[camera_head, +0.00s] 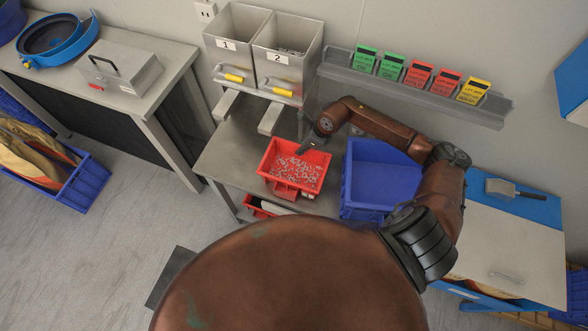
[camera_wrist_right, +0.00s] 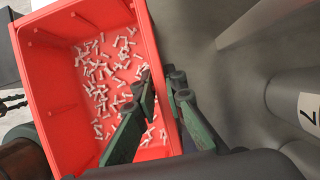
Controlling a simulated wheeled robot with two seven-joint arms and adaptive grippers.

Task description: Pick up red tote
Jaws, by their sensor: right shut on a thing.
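The red tote (camera_head: 294,167) sits on the grey metal table below the two numbered bins in the head view. It holds many small pale pieces. My right gripper (camera_head: 309,144) is at the tote's far rim, near its right corner. In the right wrist view, the red tote (camera_wrist_right: 62,115) fills the left side, and my right gripper (camera_wrist_right: 163,100) has one finger inside the tote and one outside, shut on the tote's wall. The fingers partly hide that wall. My left gripper is not in view.
A blue bin (camera_head: 380,180) stands right of the tote. Two grey bins (camera_head: 262,48) are behind it, above the table (camera_head: 232,158). A rail with several coloured tags (camera_head: 415,85) is on the wall. Another red tote (camera_head: 258,208) sits lower, under the tabletop.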

